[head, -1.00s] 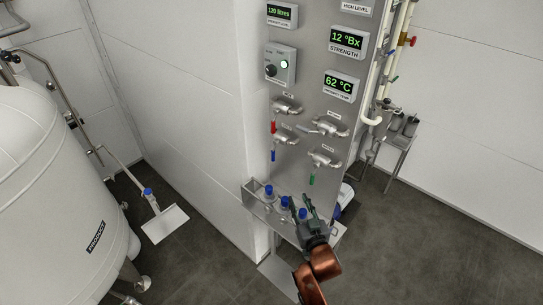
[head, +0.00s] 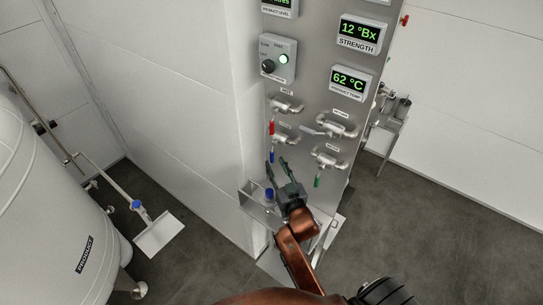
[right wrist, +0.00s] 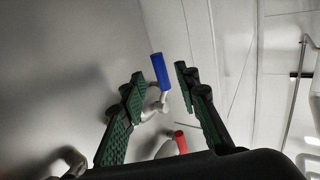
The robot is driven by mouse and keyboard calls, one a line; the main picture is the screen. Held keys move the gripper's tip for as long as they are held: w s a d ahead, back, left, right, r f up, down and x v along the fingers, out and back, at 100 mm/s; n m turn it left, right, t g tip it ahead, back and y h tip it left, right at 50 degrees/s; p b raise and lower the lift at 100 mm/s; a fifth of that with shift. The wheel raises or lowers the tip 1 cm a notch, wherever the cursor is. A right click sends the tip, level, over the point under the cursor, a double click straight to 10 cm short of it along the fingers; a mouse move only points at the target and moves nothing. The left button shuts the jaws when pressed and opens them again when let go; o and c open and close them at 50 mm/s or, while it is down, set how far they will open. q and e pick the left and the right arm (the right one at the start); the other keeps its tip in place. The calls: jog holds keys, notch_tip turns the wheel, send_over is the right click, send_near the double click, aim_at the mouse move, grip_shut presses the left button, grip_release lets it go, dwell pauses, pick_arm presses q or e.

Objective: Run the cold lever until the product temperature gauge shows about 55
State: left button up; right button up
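The product temperature gauge (head: 348,82) on the steel panel reads 62 °C. The cold lever is the blue handle (head: 271,156), which hangs down from its valve (head: 285,138) below the red handle. In the right wrist view the blue handle (right wrist: 160,71) shows ahead, between the lines of the two fingers. My right gripper (head: 276,163) is open and empty, its fingertips close to the blue handle; I cannot tell whether they touch it. It also shows in the right wrist view (right wrist: 160,77). My left gripper is not in view.
A red handle (head: 271,128) sits just above the blue one. A green handle (head: 317,182) hangs to the right. A steel shelf (head: 256,211) with a blue-capped bottle (head: 269,195) lies below. The white product tank (head: 50,215) stands at left.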

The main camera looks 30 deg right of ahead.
aim_at(273, 160)
jog(key=w, duration=0.4)
jog(key=shift+d+f, duration=0.1)
jog(key=shift+d, duration=0.2)
jog(key=shift+w, duration=0.2)
jog(key=shift+w+d, duration=0.1)
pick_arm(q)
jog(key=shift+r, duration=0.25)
pick_arm(e)
grip_shut()
